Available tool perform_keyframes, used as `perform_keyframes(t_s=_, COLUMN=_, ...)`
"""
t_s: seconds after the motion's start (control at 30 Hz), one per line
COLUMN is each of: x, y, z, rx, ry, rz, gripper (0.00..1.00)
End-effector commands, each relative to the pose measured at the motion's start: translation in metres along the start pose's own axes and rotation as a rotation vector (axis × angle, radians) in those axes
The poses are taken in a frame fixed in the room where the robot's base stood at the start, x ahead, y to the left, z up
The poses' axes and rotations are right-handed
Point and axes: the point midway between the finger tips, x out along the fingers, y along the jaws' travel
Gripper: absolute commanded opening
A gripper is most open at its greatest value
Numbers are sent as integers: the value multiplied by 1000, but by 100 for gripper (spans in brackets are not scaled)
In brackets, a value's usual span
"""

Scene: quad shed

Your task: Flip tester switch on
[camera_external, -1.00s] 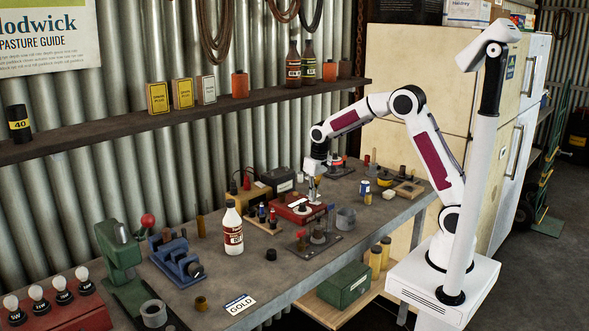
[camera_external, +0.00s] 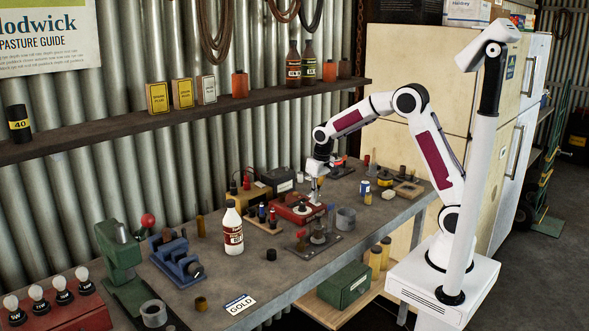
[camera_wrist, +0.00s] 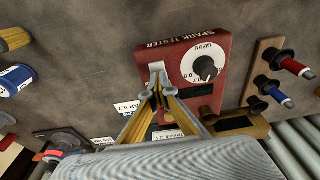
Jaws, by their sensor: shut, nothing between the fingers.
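The red spark tester (camera_external: 293,213) stands on the bench in the external view. In the wrist view its red case (camera_wrist: 178,57) shows the words SPARK TESTER, a black knob on a white dial (camera_wrist: 205,66) and a dark slot beside the fingers. My gripper (camera_wrist: 155,82) is shut and empty, with its fingertips over the tester's face near its left edge. In the external view my gripper (camera_external: 315,190) is at the tester's right end. A small light metal piece shows at the fingertips; I cannot tell whether they touch it. The fingers hide part of the panel, and no switch position can be read.
A wooden block with red and blue plugs (camera_wrist: 283,72) lies right of the tester in the wrist view. A white bottle (camera_external: 233,229) stands left of it in the external view. Other small parts crowd the bench; the front middle (camera_external: 262,272) is clear.

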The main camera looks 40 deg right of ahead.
Motion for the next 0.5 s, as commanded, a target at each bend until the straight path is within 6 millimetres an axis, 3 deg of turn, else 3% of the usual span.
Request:
perform_keyframes(t_s=0.03, x=6, y=1, z=8, rx=0, ry=-24, rz=4, gripper=0)
perform_keyframes(t_s=0.17, x=6, y=1, z=8, rx=0, ry=-24, rz=4, gripper=0)
perform_keyframes(t_s=0.5, x=8, y=2, z=-2, rx=0, ry=-20, rz=4, gripper=0)
